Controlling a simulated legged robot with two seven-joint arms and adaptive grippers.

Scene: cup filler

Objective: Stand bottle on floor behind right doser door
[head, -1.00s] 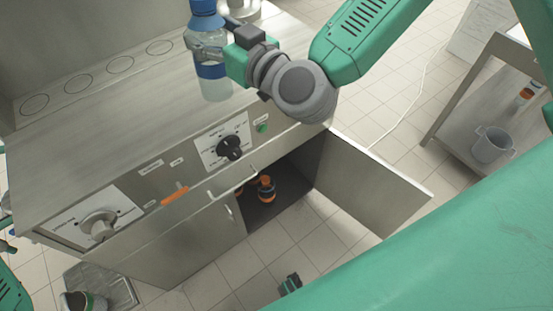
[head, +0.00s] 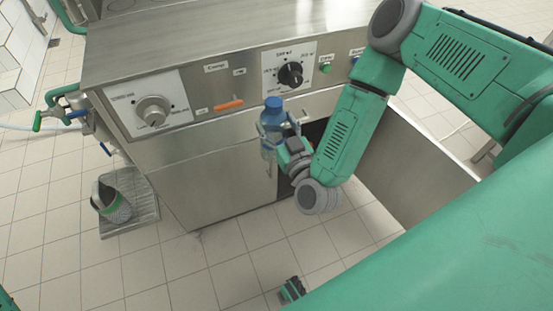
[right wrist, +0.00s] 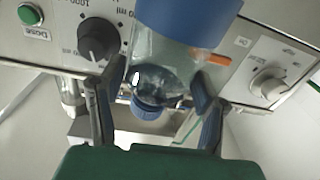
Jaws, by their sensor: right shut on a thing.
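A clear bottle with a blue cap and blue label (head: 271,122) is held upright in front of the doser cabinet. My right gripper (head: 283,152) is shut on it. In the right wrist view the picture is upside down, and the bottle (right wrist: 185,15) stands between the two fingers (right wrist: 155,105). The right doser door (head: 412,165) is swung open. The opening behind it (head: 316,130) is dark and mostly hidden by my right arm, so its floor and contents barely show.
The control panel has a black knob (head: 290,75), a grey knob (head: 153,111) and an orange handle (head: 229,105). The left door (head: 215,185) is closed. The tiled floor in front is mostly clear.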

